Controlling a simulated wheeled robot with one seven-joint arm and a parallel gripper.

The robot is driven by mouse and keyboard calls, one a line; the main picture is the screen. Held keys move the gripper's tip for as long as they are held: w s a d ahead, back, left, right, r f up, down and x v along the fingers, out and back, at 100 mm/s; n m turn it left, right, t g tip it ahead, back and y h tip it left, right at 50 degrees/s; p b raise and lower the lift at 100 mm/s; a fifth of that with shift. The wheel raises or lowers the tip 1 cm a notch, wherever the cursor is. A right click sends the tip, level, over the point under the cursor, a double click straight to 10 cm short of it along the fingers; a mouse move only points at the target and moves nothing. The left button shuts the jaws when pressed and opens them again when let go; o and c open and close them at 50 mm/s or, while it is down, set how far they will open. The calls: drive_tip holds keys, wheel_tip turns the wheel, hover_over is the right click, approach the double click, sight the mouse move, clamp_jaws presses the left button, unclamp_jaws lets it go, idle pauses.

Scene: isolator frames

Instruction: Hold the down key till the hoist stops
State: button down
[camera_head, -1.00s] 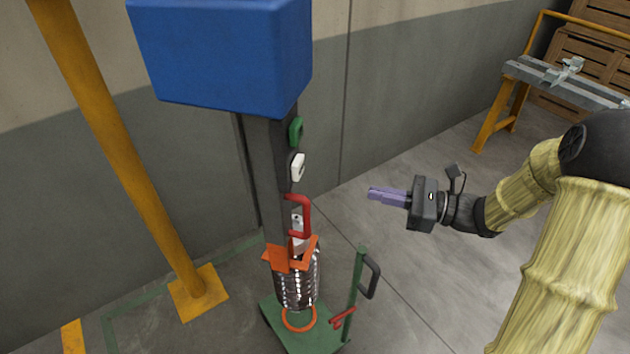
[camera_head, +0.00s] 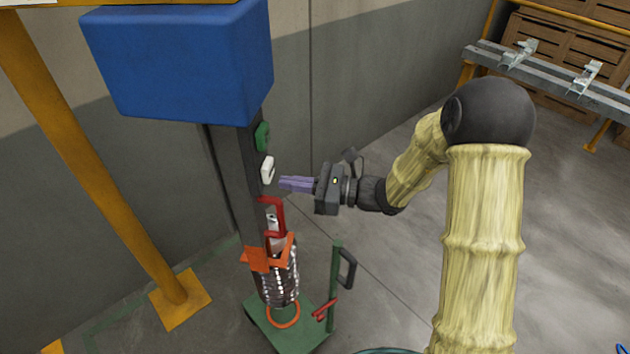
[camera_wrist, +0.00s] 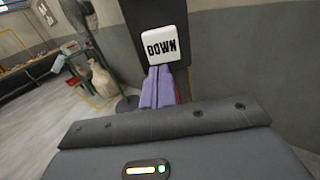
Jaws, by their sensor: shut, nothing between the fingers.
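The white down key (camera_head: 267,170) is on the side of the dark hoist column (camera_head: 238,190), below a green key (camera_head: 262,136). In the wrist view the key (camera_wrist: 163,45) reads "DOWN" and lies just beyond my fingertips. My gripper (camera_head: 284,184) is shut and empty, its purple fingers pointing left at the column, slightly below the white key. The fingers also show in the wrist view (camera_wrist: 157,80). I cannot tell whether the tips touch the key. A silvery ribbed load (camera_head: 281,278) with an orange bracket (camera_head: 268,254) hangs low by the column.
A red handle-shaped part (camera_head: 281,214) is on the column below the key. A blue housing (camera_head: 180,62) tops the column. A green trolley (camera_head: 290,335) with an upright post (camera_head: 335,290) stands beneath. A yellow post (camera_head: 95,160) is at left; open floor lies right.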

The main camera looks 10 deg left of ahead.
drive_tip(key=shift+a, duration=0.8)
